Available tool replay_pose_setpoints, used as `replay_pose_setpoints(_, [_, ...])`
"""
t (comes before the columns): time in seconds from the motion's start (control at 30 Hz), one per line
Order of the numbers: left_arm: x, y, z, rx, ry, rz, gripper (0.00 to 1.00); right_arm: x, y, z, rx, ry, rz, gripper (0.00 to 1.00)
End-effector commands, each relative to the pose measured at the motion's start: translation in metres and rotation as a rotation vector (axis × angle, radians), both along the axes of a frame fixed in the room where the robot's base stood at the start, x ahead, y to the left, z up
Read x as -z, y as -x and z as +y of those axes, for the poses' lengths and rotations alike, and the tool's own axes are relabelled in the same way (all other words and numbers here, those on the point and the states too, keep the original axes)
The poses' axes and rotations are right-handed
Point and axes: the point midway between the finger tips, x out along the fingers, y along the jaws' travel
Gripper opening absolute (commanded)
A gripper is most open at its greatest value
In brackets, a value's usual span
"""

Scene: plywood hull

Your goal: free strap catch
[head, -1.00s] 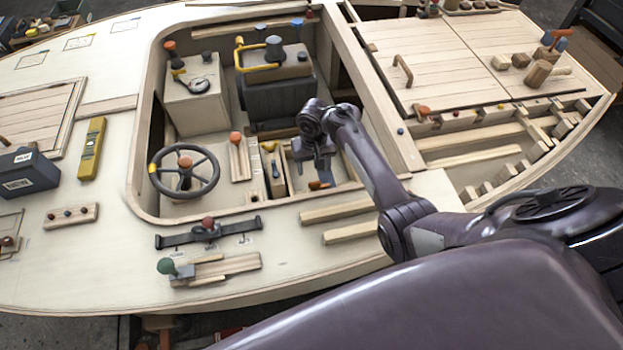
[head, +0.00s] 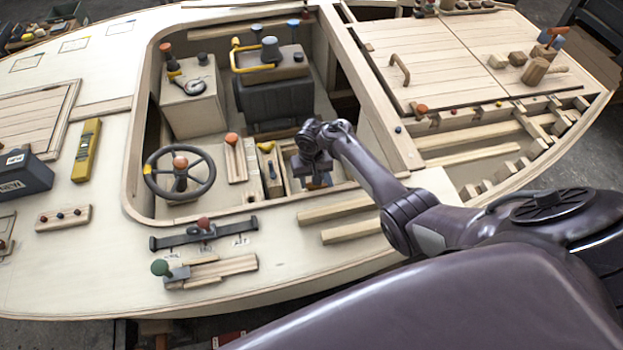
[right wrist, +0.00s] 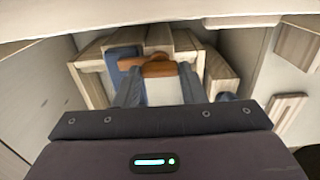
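My right gripper (head: 316,178) reaches down into the cockpit well, over a small wooden box at its near right side. In the right wrist view its two dark fingers (right wrist: 159,80) stand apart, with a pale surface visible between them. An orange-brown catch piece (right wrist: 158,69) lies at the fingertips, partly between them; I cannot tell whether they touch it. A blue strap-like strip (right wrist: 124,62) lies just left of it. In the head view the gripper hides the catch. My left gripper is not in view.
The hull's wooden coaming (head: 275,202) borders the well close to my right arm. A steering wheel (head: 180,174), an orange-topped lever (head: 231,139) and a yellow-handled slot box (head: 268,165) stand to the left. Two loose battens (head: 350,231) lie on the near deck.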

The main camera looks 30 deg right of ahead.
Motion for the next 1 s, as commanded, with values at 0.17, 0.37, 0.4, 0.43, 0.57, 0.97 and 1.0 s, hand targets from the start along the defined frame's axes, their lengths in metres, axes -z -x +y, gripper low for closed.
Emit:
replay_pose_setpoints(0.17, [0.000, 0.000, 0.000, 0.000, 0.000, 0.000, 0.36, 0.000, 0.000, 0.000, 0.000, 0.001, 0.000, 0.14])
replay_pose_setpoints(0.37, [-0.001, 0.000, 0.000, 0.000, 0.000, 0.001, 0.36, 0.000, 0.000, 0.000, -0.013, 0.001, 0.001, 0.14])
replay_pose_setpoints(0.4, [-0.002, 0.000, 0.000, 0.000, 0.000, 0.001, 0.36, -0.001, 0.000, 0.000, -0.022, 0.001, 0.000, 0.14])
replay_pose_setpoints(0.43, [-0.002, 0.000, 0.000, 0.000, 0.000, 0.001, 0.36, -0.001, 0.000, 0.000, -0.029, 0.001, 0.000, 0.14])
replay_pose_setpoints(0.57, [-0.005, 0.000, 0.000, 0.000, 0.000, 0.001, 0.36, -0.001, 0.000, 0.000, -0.083, 0.001, 0.002, 0.14])
replay_pose_setpoints(0.97, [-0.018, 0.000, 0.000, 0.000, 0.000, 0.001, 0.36, -0.002, 0.000, 0.001, -0.413, 0.002, 0.003, 0.14])
replay_pose_setpoints(1.0, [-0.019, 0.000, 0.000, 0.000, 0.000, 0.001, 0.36, -0.001, 0.000, 0.001, -0.451, 0.002, 0.001, 0.14])
